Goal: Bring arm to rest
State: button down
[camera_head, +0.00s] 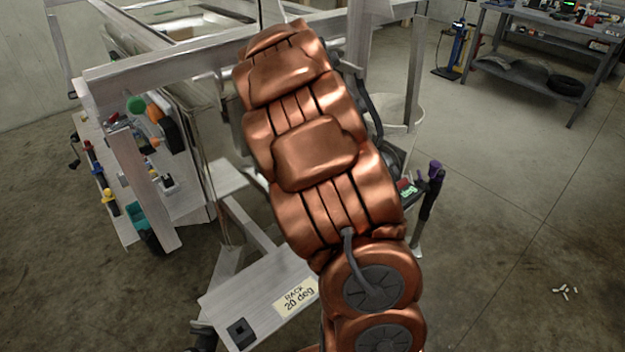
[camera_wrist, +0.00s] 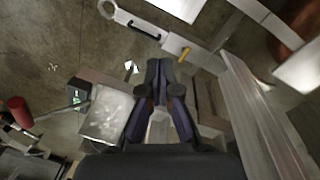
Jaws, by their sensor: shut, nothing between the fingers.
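My arm (camera_head: 315,155) is copper-coloured and stretches from the bottom up across the middle of the head view, leaning left toward the aluminium trailer frame (camera_head: 200,55). My gripper does not show clearly in the head view. In the wrist view my gripper (camera_wrist: 160,70) has its dark fingers drawn together, with nothing seen between them. Below it in that view are a pale tray-like container (camera_wrist: 106,115) and brown box-like surfaces. I cannot tell how far the fingertips are from them.
An aluminium plate (camera_head: 255,305) labelled "RACK 20 deg" lies beside my arm. A dark upright tool with a purple top (camera_head: 436,172) stands right of my arm. A workbench (camera_head: 555,40) is at back right. The right floor is mostly clear.

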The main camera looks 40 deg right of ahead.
jog(key=shift+s+a+r, duration=0.25)
jog(key=shift+s+r, duration=0.05)
jog(key=shift+r, duration=0.1)
jog(key=s+a+r+n+p, duration=0.2)
jog(key=s+a+r+n, duration=0.2)
jog(key=s+a, duration=0.4)
jog(key=s+a+r+n+p, duration=0.2)
jog(key=s+a+r+n, duration=0.2)
jog(key=s+a, duration=0.4)
jog(key=s+a+r+n+g+p, duration=0.1)
jog(key=s+a+r+n, duration=0.3)
jog(key=s+a, duration=0.4)
jog(key=shift+s+a+n+y+p, duration=0.35)
jog(key=shift+s+n+y+p, duration=0.05)
jog(key=shift+p, duration=0.3)
jog(key=shift+d, duration=0.15)
